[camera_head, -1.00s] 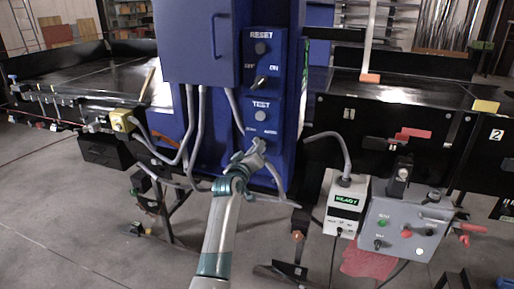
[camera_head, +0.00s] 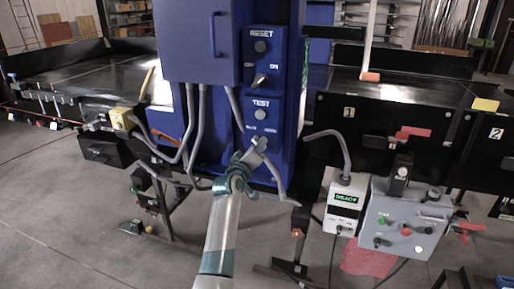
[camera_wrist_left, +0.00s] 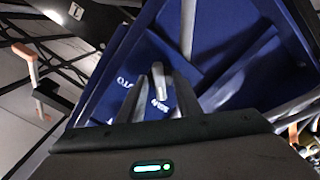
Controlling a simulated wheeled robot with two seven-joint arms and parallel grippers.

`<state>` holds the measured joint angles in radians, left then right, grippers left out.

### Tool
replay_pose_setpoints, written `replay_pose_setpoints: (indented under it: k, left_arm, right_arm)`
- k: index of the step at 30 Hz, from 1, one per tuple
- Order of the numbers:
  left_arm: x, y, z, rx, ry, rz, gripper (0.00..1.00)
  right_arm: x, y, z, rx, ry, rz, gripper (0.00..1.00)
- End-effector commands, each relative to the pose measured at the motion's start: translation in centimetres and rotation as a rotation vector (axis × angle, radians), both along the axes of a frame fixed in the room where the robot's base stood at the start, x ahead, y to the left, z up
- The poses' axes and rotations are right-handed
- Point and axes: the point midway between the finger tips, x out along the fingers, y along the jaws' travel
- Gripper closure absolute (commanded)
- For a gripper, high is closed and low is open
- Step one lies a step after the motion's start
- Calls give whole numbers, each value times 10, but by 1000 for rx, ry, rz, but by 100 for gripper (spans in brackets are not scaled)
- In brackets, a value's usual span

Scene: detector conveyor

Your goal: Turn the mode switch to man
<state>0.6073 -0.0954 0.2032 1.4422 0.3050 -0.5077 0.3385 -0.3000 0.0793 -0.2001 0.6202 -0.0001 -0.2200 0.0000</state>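The mode switch sits low on the blue control cabinet, below the TEST button (camera_head: 260,115). In the head view my left gripper hides its knob, and its small white labels show just above. In the left wrist view the light grey knob of the mode switch (camera_wrist_left: 158,82) stands between the two fingers of my left gripper (camera_wrist_left: 158,95), with white lettering on the blue panel beside it. The fingers are spread, one on each side of the knob. I cannot tell whether they touch it. In the head view the left gripper (camera_head: 260,149) is against the panel's lower part. My right gripper is not in view.
Above are the RESET button (camera_head: 260,47) and an ON/OFF knob (camera_head: 261,80). Grey conduits (camera_head: 197,135) run down at the left. A white READY box (camera_head: 345,206) and a grey control box (camera_head: 405,220) stand at the right.

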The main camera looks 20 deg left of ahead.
Motion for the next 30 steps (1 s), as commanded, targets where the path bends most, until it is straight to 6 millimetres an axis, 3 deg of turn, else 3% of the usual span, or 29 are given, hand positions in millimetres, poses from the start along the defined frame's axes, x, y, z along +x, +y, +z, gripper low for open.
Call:
replay_pose_setpoints:
  k: [14, 20, 30]
  left_arm:
    - [-10, 0, -1, 1, -1, 0, 69]
    - [-31, 1, -2, 1, -2, 2, 69]
    - [-82, 3, -3, 1, -3, 1, 69]
  right_arm:
    - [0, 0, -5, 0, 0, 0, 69]
    - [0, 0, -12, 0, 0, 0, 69]
    - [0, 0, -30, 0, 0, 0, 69]
